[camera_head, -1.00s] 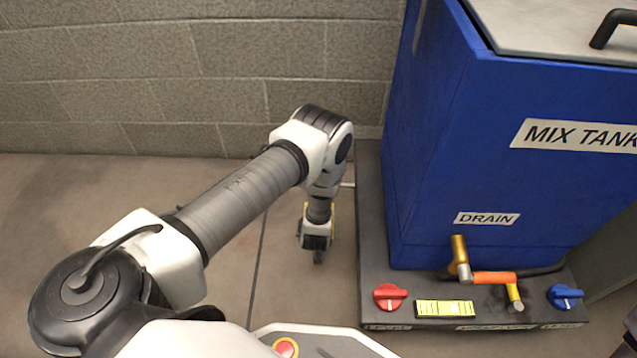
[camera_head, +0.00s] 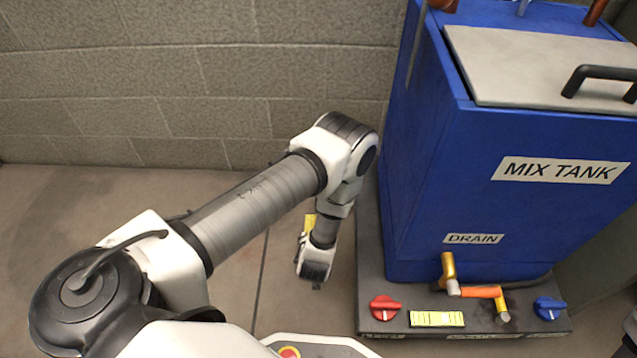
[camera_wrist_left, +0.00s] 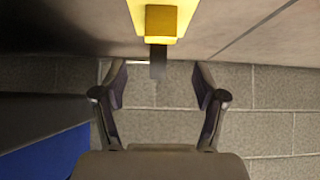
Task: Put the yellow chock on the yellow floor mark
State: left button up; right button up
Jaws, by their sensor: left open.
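A yellow shape (camera_head: 308,223) shows beside my left wrist in the head view, partly hidden by the arm. In the left wrist view there is a bright yellow slab (camera_wrist_left: 188,18) at the top, with a darker yellow block (camera_wrist_left: 161,22) in front of it and a grey piece (camera_wrist_left: 158,62) below. I cannot tell which of these is the chock and which the floor mark. My left gripper (camera_head: 316,284) points down low over the floor. In the wrist view its fingers (camera_wrist_left: 160,78) are apart, with the grey piece showing between them and no contact visible.
A blue mix tank (camera_head: 480,215) on a dark base (camera_head: 385,333) stands right of my left arm. Floor at left is clear.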

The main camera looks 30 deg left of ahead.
pick_arm(q)
jog(key=s+d+r+m+g+h, duration=0.2)
jog(key=s+r+m+g, duration=0.1)
jog(key=s, duration=0.8)
jog(key=s+d+r+m+g+h, duration=0.2)
jog(key=s+r+g, duration=0.2)
jog(key=s+r, duration=0.3)
jog(key=s, duration=0.3)
jog(key=shift+s+d+m+g+h, duration=0.2)
jog(key=shift+s+m+g+h, duration=0.2)
pick_arm(e)
jog(key=shift+r, duration=0.25)
